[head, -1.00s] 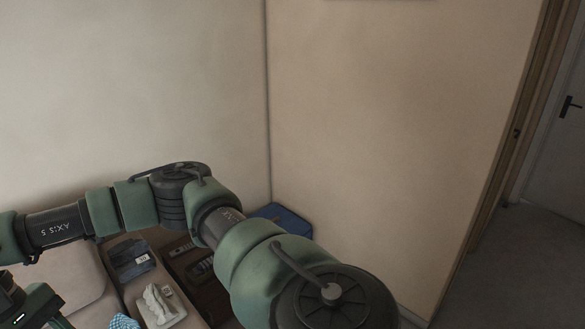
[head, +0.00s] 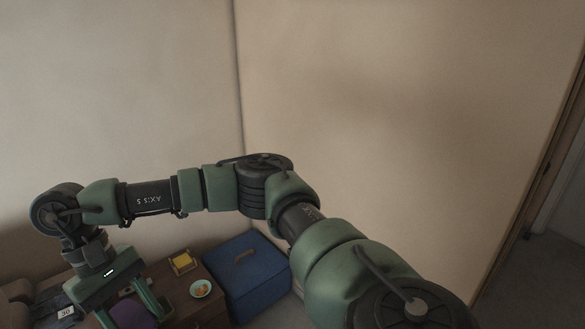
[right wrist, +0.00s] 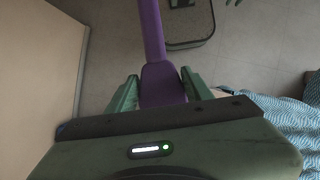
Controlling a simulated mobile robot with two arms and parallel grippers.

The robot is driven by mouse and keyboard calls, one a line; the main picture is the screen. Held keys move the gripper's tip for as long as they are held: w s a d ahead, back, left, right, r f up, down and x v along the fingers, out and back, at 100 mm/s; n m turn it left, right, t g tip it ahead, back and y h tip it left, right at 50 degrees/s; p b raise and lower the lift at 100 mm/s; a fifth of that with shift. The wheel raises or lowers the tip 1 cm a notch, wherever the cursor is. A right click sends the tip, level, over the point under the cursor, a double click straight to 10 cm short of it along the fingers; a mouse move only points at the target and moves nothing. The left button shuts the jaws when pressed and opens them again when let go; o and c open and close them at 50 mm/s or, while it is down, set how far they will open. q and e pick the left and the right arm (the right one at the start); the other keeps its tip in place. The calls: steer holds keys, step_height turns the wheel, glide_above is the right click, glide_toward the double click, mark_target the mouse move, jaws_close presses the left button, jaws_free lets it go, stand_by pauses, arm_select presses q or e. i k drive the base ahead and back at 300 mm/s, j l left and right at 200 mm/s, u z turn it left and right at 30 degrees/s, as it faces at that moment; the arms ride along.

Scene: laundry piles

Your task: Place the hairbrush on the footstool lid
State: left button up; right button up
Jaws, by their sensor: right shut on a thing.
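My right gripper (head: 128,308) is at the lower left of the head view, shut on a purple hairbrush (head: 133,315). In the right wrist view the purple hairbrush (right wrist: 162,85) sits between the two green fingers and its narrow part runs out past the top edge. The blue footstool (head: 265,286) stands in the corner, to the right of my gripper, with its lid (head: 238,268) facing up. My left gripper is out of view.
Between gripper and footstool is a dark wooden top (head: 178,287) with a yellow box (head: 183,262) and a plate with orange food (head: 201,289). Walls close in behind the footstool. Blue patterned cloth (right wrist: 285,122) shows at the right of the wrist view.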

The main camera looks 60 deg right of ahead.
mark_target(247, 275)
steer(key=l+z, duration=0.1)
steer(key=l, duration=0.35)
steer(key=i+l+z, duration=0.1)
steer(key=l, duration=0.3)
steer(key=i+l+z, duration=0.1)
steer(key=l, duration=0.35)
steer(key=i+l+z, duration=0.1)
steer(key=l, duration=0.3)
steer(key=i+j+z, duration=0.15)
steer(key=i+z, duration=0.2)
steer(key=i, duration=0.9)
steer(key=i+j, duration=0.2)
steer(key=i+z, duration=0.05)
